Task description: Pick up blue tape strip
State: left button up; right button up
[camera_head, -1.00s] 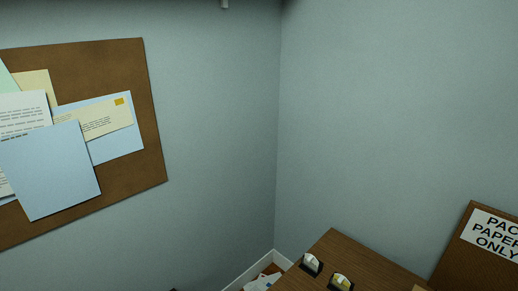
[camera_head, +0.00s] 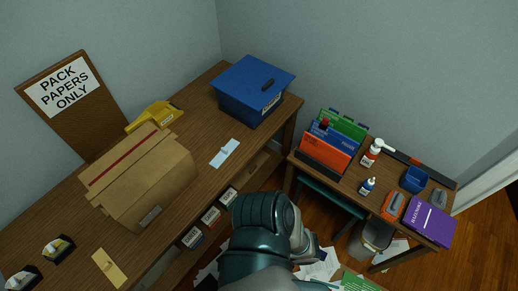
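A pale blue strip (camera_head: 224,153) lies flat on the wooden desk, between the cardboard box and the blue bin. It looks like the blue tape strip, with a small mark on it. One of my arms, dark teal, rises from the bottom middle of the view, below and to the right of the strip and apart from it. I cannot make out gripper fingers on it. Nothing covers the strip.
A cardboard box (camera_head: 140,180), a yellow tray (camera_head: 154,115) and a blue bin (camera_head: 252,92) stand on the desk. A yellow strip (camera_head: 110,268) lies near two tape dispensers (camera_head: 58,249) at lower left. A side desk holds folders (camera_head: 330,150) and bottles. Papers litter the floor.

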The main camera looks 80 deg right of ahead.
aim_at(225, 152)
jog(key=z, duration=2.3)
